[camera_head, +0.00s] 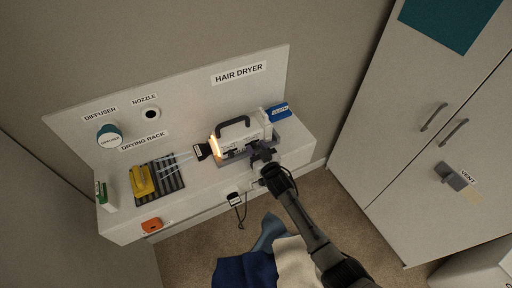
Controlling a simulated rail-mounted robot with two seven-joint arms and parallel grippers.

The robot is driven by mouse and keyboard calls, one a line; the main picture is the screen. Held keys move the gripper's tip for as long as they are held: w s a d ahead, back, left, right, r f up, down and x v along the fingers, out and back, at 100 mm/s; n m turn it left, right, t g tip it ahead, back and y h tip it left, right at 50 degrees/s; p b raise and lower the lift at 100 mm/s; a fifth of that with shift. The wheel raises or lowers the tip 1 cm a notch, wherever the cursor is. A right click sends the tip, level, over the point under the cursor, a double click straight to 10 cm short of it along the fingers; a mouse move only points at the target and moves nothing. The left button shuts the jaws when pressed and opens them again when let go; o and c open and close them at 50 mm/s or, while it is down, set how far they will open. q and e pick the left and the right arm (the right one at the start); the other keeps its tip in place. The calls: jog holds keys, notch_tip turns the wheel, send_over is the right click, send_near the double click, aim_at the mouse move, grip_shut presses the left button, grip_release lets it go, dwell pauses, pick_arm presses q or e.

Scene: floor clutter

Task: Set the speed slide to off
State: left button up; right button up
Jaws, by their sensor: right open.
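The white hair dryer (257,127) with a dark handle on top sits on the shelf under the HAIR DRYER label. An orange glow (214,146) shows at its left end, beside a dark nozzle piece (202,151). My right gripper (262,153) is open at the front right of the dryer, close to its lower side. I cannot tell whether it touches. The speed slide cannot be made out; it is too small or hidden by the gripper. My left gripper is not in view.
A dark drying rack (172,184) with a yellow item (142,181) lies left on the shelf. A blue box (278,112) stands right of the dryer. An orange item (152,225) is at the shelf's front. Cloths (243,270) lie below; a cabinet (420,90) stands right.

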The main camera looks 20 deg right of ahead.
jog(key=shift+w, duration=0.35)
jog(key=shift+c, duration=0.4)
grip_shut()
jog(key=shift+a, duration=0.1)
